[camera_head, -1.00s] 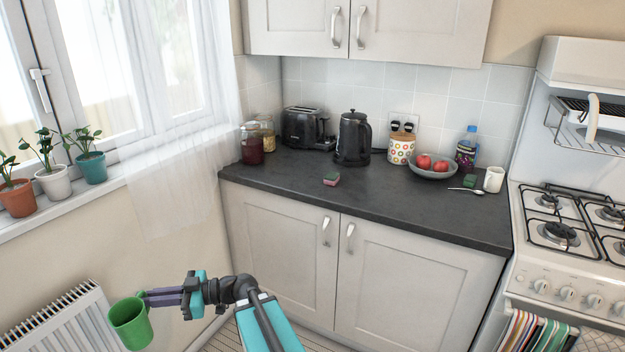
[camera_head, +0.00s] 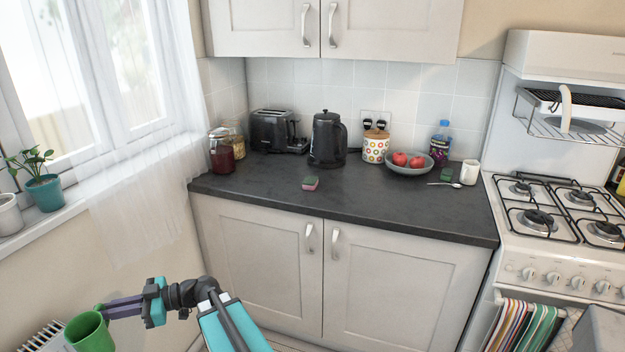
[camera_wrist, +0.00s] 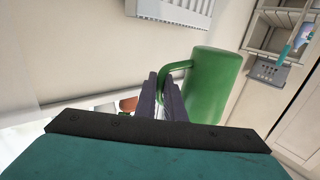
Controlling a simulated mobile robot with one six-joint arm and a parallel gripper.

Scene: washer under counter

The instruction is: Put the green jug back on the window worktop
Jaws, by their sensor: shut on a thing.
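The green jug (camera_head: 90,333) is at the lower left of the head view, held out in front of the wall below the window. My gripper (camera_head: 106,309) is shut on the jug's handle. In the wrist view the jug (camera_wrist: 211,85) stands to the right of my gripper's fingers (camera_wrist: 163,90), with its handle between them. The dark worktop (camera_head: 385,207) lies beyond and above my gripper in the head view, running beside the window toward the cooker. The jug is clear of it.
On the worktop are a sponge (camera_head: 311,183), jars (camera_head: 221,152), a toaster (camera_head: 275,130), a kettle (camera_head: 328,140), a spotted canister (camera_head: 375,146), a fruit bowl (camera_head: 410,166), a bottle (camera_head: 440,143) and a white mug (camera_head: 469,172). Its front middle is clear. A radiator (camera_head: 42,338) is at lower left.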

